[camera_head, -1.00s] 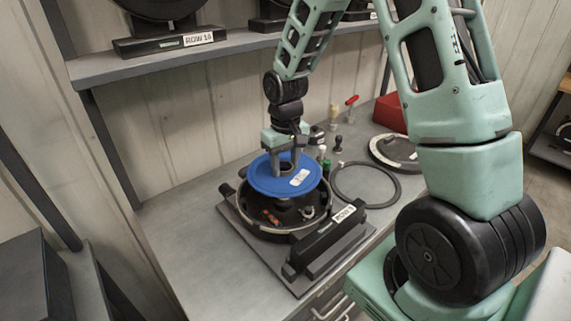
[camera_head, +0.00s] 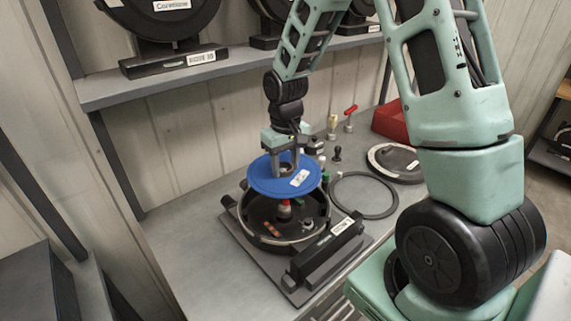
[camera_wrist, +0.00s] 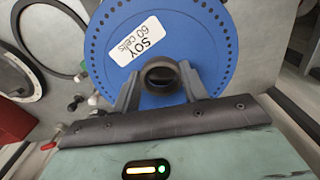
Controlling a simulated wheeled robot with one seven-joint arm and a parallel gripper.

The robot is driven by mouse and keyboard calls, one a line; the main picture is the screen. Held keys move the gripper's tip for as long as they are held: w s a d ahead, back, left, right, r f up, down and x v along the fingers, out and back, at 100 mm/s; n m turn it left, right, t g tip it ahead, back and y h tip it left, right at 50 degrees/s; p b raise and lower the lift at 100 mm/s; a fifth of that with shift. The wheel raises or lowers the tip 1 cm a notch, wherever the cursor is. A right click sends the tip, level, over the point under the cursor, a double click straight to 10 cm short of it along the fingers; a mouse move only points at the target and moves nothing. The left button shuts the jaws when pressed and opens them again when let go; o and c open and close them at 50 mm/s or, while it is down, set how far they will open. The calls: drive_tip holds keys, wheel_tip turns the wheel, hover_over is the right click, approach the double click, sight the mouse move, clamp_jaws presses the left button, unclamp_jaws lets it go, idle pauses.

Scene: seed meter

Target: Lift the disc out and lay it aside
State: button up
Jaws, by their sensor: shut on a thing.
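The blue disc (camera_head: 266,184), with a white label, hangs in my gripper (camera_head: 286,168) above the open black meter housing (camera_head: 247,226). In the wrist view the disc (camera_wrist: 205,50) shows a ring of small holes near its rim and a label reading "SOY 60 cells". My gripper (camera_wrist: 162,92) is shut on the dark round hub (camera_wrist: 160,76) at the disc's centre. The disc is clear of the housing, and the inside of the housing shows below it, with a red and white part and an orange part.
A black ring (camera_head: 339,196) lies on the bench right of the housing. A round lid (camera_head: 384,162) and a red bin (camera_head: 390,124) are farther back. Small knobs and fittings stand behind the ring. The bench left of the housing (camera_head: 185,235) is bare.

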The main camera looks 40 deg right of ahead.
wheel_tip(320, 180, up, 3)
drive_tip(key=shift+f+p, duration=0.15)
drive_tip(key=shift+p, duration=0.8)
